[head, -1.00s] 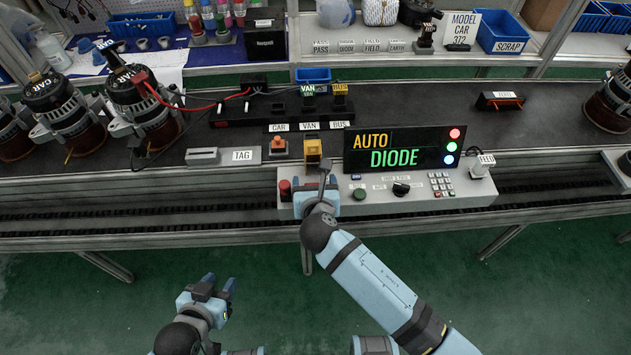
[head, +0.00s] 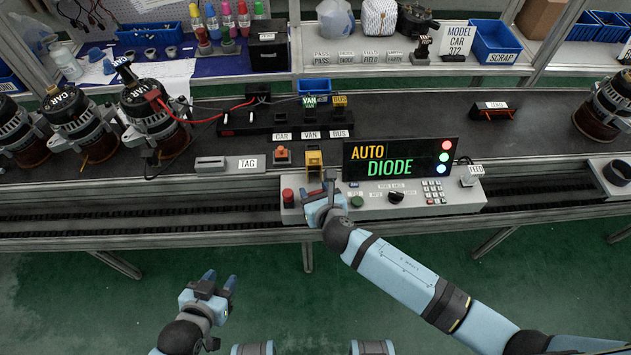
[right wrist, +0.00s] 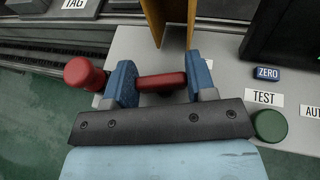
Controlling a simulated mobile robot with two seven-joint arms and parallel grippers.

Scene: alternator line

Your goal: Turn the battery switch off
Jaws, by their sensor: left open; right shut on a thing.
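The red switch handle (right wrist: 161,82) lies crosswise between the two fingers of my right gripper in the right wrist view, on the light grey panel of the control box (head: 430,208). My right gripper (right wrist: 158,84) is shut on it, one blue finger at each end. The handle's base and any on or off marking are hidden. My left gripper (head: 221,287) is open and empty, low over the green floor in front of the line.
A red round knob (right wrist: 84,74) stands just left of the gripper. A green button (right wrist: 269,126) is to the right. A yellow part (head: 314,160) stands right behind. The display (head: 400,160) reads AUTO DIODE. The floor in front is clear.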

